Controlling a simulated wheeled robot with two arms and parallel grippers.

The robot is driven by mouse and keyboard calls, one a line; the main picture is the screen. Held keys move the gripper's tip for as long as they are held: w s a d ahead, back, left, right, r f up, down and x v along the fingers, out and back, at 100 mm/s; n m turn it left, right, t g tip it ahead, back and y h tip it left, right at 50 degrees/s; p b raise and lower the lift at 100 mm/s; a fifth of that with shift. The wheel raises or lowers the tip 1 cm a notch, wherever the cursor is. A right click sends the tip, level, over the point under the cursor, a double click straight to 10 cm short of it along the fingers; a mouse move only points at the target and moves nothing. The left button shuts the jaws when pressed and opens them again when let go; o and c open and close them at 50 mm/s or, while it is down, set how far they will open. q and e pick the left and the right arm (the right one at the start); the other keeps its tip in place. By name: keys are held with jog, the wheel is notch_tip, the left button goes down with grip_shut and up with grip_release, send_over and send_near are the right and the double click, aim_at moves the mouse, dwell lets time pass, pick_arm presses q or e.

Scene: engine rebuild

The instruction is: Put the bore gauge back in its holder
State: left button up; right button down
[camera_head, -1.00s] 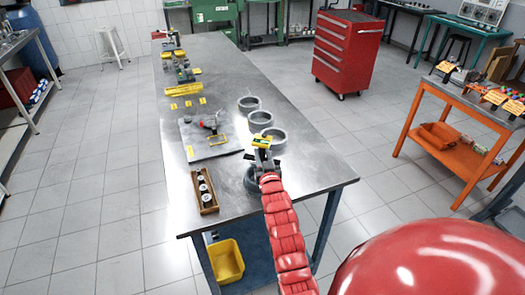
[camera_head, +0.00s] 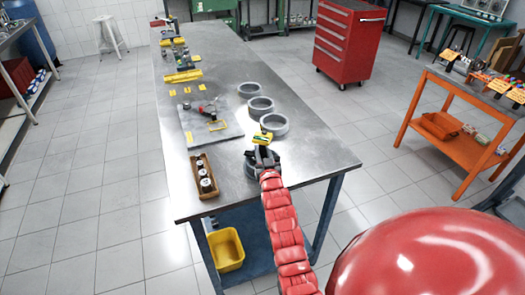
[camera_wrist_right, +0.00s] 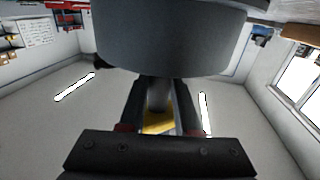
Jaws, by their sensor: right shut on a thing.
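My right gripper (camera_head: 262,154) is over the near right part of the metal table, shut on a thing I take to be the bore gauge. In the right wrist view the fingers (camera_wrist_right: 160,110) close around a grey stem, with a wide dark grey round body (camera_wrist_right: 175,38) beyond it and a yellow patch between the fingers. In the head view a small yellow-and-green part (camera_head: 263,138) shows at the gripper's tip. A dark round shape (camera_head: 250,170) shows beside the gripper; I cannot tell whether it is held or on the table. The holder cannot be made out surely. My left gripper is out of view.
Three grey rings (camera_head: 260,106) stand in a row on the table (camera_head: 310,150). A wooden tray (camera_head: 203,176) with several round parts lies at the near left. A grey plate (camera_head: 203,133) with a red-handled tool lies beyond it. A yellow bin (camera_head: 227,250) is below.

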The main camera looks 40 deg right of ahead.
jog(key=shift+f+b, duration=0.1)
jog(key=shift+b, duration=0.25)
dwell(0.4)
jog(key=c, duration=0.5)
grip_release()
jog(key=b+v, duration=0.4)
jog(key=v, duration=1.3)
jog(key=shift+s+a+b, duration=0.15)
jog(key=shift+s+b, duration=0.05)
jog(key=shift+b, duration=0.1)
